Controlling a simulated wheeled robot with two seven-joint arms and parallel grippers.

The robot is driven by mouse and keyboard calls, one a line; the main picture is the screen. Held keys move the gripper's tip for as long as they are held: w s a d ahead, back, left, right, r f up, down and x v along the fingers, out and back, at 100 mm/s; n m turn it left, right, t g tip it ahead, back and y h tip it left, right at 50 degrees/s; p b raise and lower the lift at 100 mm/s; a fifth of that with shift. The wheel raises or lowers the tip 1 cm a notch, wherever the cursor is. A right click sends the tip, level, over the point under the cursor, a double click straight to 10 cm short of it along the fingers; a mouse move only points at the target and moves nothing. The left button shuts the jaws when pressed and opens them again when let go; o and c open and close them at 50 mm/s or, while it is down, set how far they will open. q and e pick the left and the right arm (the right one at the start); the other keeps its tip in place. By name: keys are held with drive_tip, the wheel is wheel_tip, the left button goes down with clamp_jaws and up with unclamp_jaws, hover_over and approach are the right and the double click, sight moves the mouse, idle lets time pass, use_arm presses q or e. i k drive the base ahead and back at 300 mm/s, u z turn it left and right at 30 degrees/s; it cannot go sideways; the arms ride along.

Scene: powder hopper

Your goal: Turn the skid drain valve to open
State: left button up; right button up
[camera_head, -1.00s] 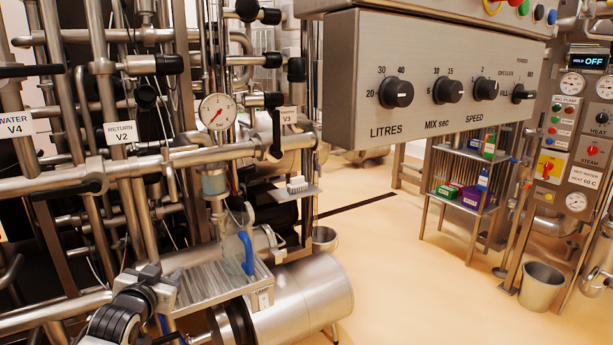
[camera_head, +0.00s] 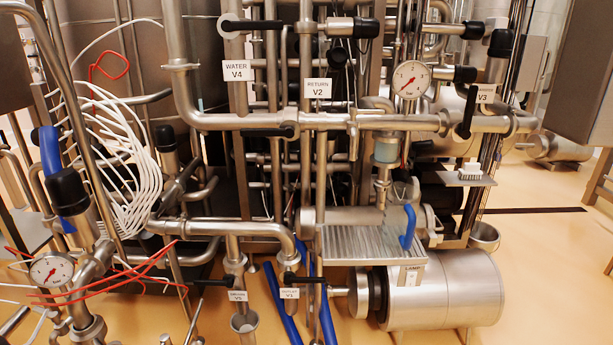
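A small valve tagged V5 (camera_head: 238,296) is on a vertical pipe low in the middle left. The tag's upper word is too small to read surely, but it looks like the drain valve. Its black lever (camera_head: 212,282) points left, roughly level, across the upright pipe. An open metal cup (camera_head: 244,323) is below this valve. Just to the right is a similar valve tagged V1 (camera_head: 289,293), whose black lever (camera_head: 308,280) points right. Neither of my grippers shows in the head view.
Blue hoses (camera_head: 326,318) stand or lie beside V1. A ribbed metal tray (camera_head: 362,246) and a steel motor drum (camera_head: 445,290) are to the right. A gauge (camera_head: 52,269) with red and white cables is at left. Open floor lies at lower right.

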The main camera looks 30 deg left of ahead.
sight(229, 282)
drive_tip(key=u, duration=1.55)
drive_tip(key=k, duration=0.4)
drive_tip(key=z, duration=0.1)
drive_tip(key=i, duration=1.2)
drive_tip(key=u, duration=1.2)
